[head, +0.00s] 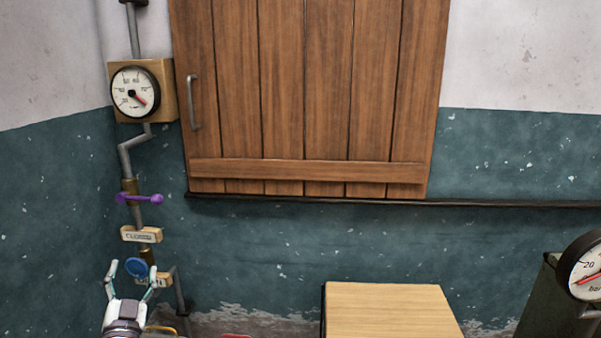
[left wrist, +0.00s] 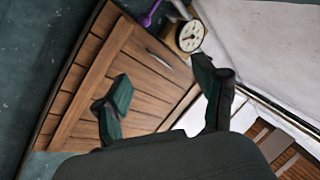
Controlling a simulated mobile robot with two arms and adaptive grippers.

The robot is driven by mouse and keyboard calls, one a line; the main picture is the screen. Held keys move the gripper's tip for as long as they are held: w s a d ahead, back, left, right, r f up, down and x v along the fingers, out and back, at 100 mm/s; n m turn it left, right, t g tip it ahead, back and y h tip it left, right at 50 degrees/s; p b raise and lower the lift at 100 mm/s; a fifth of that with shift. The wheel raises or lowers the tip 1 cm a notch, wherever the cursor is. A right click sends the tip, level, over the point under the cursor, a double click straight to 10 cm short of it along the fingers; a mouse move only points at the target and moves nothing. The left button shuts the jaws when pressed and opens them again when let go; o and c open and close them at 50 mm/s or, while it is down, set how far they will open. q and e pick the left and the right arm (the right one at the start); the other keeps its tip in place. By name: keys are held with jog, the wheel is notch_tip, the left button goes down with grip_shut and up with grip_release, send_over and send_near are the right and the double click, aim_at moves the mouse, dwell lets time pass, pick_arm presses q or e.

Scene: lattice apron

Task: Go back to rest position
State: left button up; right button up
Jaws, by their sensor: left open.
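My left gripper (head: 131,285) is at the lower left of the head view, fingers pointing up and spread apart with nothing between them. In the left wrist view its two dark fingers (left wrist: 165,95) are also wide apart and empty. In the head view it shows in front of the lower part of the wall pipe, near a blue round handle (head: 138,267). I cannot tell whether it touches the handle. My right gripper is not in view.
A wooden sliding door (head: 305,90) hangs on the back wall above a dark rail (head: 500,203). A gauge (head: 134,92) and purple valve handle (head: 140,198) are on the left pipe. A wooden-topped block (head: 390,315) stands at bottom centre; another gauge (head: 583,268) is at right.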

pick_arm(q)
jog(key=s+d+f+g+h, duration=0.1)
jog(key=d+f+g, duration=0.15)
jog(key=f, duration=0.95)
jog(key=s+d+f+g+h, duration=0.1)
jog(key=d+f+g+h, duration=0.15)
jog(key=f, duration=1.05)
jog(key=s+d+f+g, duration=0.2)
jog(key=s+f, duration=0.2)
jog(key=f, duration=0.4)
jog(key=s+d+f+g, duration=0.25)
jog(key=s+f, duration=0.25)
jog(key=f, duration=0.3)
jog(key=s+d+f+g+h+p, duration=0.15)
jog(key=s+f+g, duration=0.45)
jog(key=s+f, duration=1.15)
jog(key=s+f+g, duration=0.2)
jog(key=s+f, duration=0.1)
jog(key=s, duration=1)
jog(key=s+d+f+g, duration=0.1)
jog(key=s+f+g, duration=0.2)
jog(key=s, duration=1)
jog(key=shift+d+n, duration=0.3)
jog(key=shift+n, duration=0.1)
